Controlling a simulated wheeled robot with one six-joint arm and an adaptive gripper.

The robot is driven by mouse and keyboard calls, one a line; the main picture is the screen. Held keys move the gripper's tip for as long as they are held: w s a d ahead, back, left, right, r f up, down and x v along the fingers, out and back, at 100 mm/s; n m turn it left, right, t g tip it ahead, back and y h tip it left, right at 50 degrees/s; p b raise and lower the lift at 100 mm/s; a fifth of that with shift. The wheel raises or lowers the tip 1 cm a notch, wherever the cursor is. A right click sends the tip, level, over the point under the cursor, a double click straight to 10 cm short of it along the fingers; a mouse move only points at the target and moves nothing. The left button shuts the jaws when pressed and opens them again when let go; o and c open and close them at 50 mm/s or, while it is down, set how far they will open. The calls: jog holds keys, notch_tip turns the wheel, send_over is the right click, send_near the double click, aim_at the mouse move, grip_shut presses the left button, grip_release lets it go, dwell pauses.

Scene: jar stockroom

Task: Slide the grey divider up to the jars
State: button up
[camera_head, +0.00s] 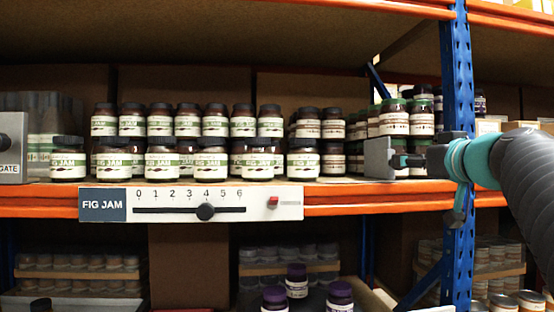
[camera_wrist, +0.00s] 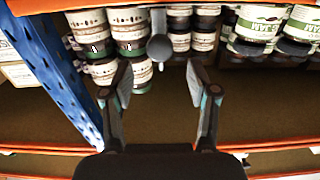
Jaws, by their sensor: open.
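The grey divider (camera_head: 376,158) stands upright at the right end of the fig jam section in the head view. A gap of bare shelf lies between it and the nearest front fig jam jar (camera_head: 303,160). In the wrist view the divider (camera_wrist: 158,20) shows as a thin edge with a round grey knob (camera_wrist: 160,48). My gripper (camera_head: 408,160) is just right of the divider in the head view. In the wrist view my gripper (camera_wrist: 159,72) is open and empty, one finger each side of the knob's line, with the knob just beyond the fingertips.
A blue post (camera_head: 459,120) stands close to my arm. A label strip with a slider (camera_head: 205,211) is on the orange shelf edge. Green-lidded jars (camera_head: 394,118) stand behind the divider and gripper. A grey end block (camera_head: 12,150) is at the far left.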

jog(key=p, duration=0.1)
send_near(380, 158)
jog(key=w, duration=0.3)
jog(key=shift+d+f, duration=0.15)
jog(key=shift+f, duration=0.2)
jog(key=shift+s, duration=0.1)
grip_shut()
